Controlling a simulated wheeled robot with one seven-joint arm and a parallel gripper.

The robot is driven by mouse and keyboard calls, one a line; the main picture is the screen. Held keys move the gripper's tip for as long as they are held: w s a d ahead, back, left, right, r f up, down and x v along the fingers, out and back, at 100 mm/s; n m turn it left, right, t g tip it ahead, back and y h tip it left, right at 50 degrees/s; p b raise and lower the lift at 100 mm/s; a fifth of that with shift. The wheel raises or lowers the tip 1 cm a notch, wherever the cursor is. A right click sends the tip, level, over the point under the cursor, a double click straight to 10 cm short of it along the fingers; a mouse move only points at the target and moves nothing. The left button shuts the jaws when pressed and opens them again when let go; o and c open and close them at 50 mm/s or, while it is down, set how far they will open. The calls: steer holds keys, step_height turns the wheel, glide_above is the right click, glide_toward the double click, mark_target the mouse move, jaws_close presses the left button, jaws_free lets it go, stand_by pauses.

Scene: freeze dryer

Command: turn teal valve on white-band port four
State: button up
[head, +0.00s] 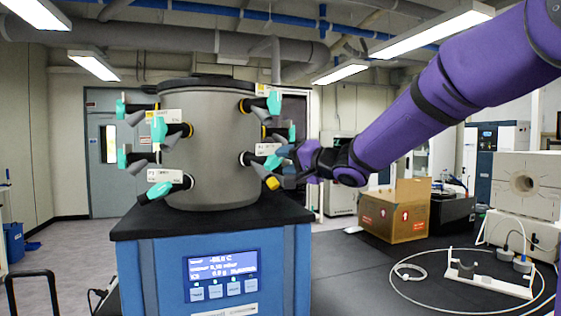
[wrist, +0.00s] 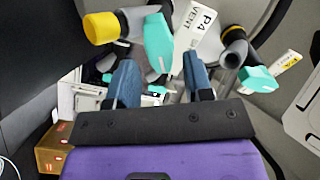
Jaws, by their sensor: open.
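The grey drum (head: 215,140) of the freeze dryer carries several ports with teal valves. The teal valve (wrist: 158,45) by the white P4 VENT tag (wrist: 195,32) is at the top middle of the wrist view. It also shows at the drum's lower right in the head view (head: 274,161). A yellow cap (wrist: 101,28) is on the tube beside it. My gripper (wrist: 161,78) is open and empty, its blue fingers either side of the valve's lower end in the picture. I cannot tell whether they touch it. The port's band colour is unclear.
Another teal valve (wrist: 258,79) with a tag is close on the right in the wrist view. The drum stands on a blue cabinet with a display (head: 222,264). A cardboard box (head: 395,212), white hose and white apparatus are on the black bench at right.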

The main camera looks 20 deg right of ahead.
steer(key=shift+x, duration=1.25)
steer(key=shift+c, duration=0.5)
jaws_close()
